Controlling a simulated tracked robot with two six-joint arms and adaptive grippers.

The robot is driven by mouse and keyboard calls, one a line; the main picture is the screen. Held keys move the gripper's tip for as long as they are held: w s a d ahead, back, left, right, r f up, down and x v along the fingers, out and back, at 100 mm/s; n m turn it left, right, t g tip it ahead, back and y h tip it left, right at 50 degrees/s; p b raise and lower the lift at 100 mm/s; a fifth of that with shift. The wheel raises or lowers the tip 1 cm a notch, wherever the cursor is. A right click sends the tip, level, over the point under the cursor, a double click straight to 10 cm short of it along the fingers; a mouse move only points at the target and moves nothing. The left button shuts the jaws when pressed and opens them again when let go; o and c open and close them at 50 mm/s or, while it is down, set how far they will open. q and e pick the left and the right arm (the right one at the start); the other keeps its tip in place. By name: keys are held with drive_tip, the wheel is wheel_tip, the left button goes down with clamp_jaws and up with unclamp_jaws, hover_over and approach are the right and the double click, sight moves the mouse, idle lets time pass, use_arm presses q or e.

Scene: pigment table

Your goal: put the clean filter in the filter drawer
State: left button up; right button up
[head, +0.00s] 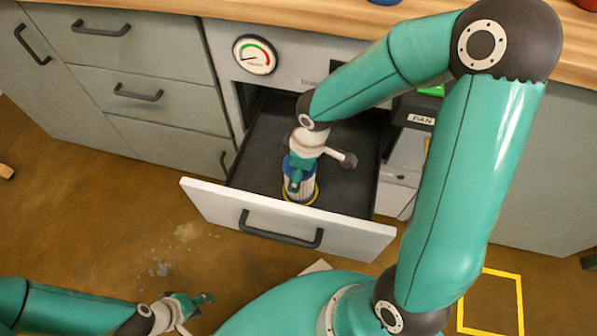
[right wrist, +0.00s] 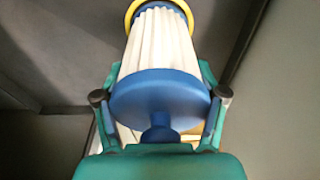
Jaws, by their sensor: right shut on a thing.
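The filter (right wrist: 158,45) has clean white pleats, a blue end cap with a knob, and a yellow ring at its far end. My right gripper (right wrist: 158,88) is shut on it at the blue cap. In the head view the filter (head: 302,190) is upright inside the open filter drawer (head: 345,235), close behind its front panel. I cannot tell whether its yellow end touches the drawer floor. My left gripper (head: 198,312) is open and empty, low over the floor at the bottom left.
The drawer belongs to a grey unit with a round gauge (head: 254,55). Closed cabinet drawers (head: 150,95) stand to the left. A box labelled FAN (head: 420,120) is to the right. A wooden worktop (head: 240,10) runs above. A yellow floor outline (head: 520,290) lies at the lower right.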

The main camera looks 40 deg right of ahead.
drive_tip(key=o, duration=1.3)
drive_tip(key=shift+o, duration=0.2)
drive_tip(key=r+p, duration=0.1)
drive_tip(key=r, duration=0.3)
drive_tip(key=s+r+p, duration=0.1)
drive_tip(key=r+p, duration=0.1)
drive_tip(key=r, duration=0.2)
drive_tip(key=d+r+p, duration=0.1)
drive_tip(key=r, duration=0.3)
drive_tip(key=shift+s+d+p, duration=0.1)
drive_tip(key=shift+s+p, duration=0.1)
drive_tip(key=shift+p, duration=0.2)
